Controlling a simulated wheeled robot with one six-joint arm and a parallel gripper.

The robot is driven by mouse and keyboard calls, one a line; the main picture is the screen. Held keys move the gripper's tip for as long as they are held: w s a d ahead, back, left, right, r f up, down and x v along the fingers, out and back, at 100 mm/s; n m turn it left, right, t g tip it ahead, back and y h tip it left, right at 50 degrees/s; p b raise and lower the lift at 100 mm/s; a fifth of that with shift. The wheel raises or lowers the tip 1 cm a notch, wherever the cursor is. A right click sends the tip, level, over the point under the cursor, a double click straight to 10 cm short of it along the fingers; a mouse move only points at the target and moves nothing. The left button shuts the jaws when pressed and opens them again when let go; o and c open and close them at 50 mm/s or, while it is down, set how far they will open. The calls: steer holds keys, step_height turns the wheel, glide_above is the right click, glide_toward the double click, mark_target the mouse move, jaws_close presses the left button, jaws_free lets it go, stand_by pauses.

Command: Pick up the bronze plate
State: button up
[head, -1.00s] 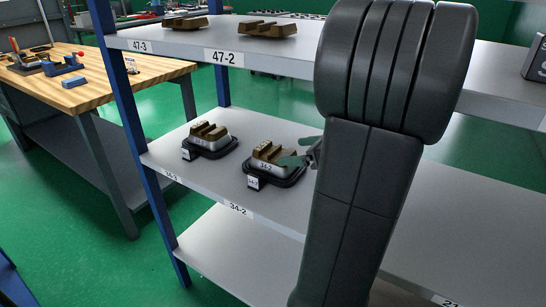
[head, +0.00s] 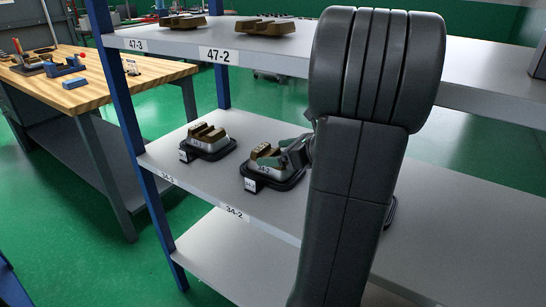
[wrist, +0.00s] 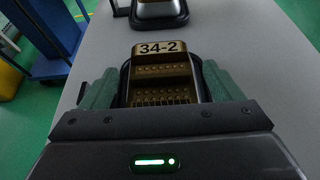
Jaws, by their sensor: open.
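The bronze plate (head: 262,152) is a stepped block marked 34-2 in the wrist view (wrist: 163,70). It sits on a silver foil tray in a black base (head: 270,183) on the middle shelf. My gripper (wrist: 158,82) is open, with one green finger on each side of the plate in the wrist view. In the head view my gripper (head: 285,155) is at the plate, and it hides the plate's right part. I cannot tell whether the fingers touch it. The plate's near end is hidden by the gripper body.
A similar bronze block on a black base (head: 207,147) stands to the left on the shelf (head: 205,185). Two more bronze blocks (head: 183,21) (head: 265,26) lie on the upper shelf (head: 290,50). A blue post (head: 125,105) edges the rack. A wooden workbench (head: 110,75) stands farther left.

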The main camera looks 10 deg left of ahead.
steer(key=c, duration=1.3)
steer(key=shift+r, duration=0.1)
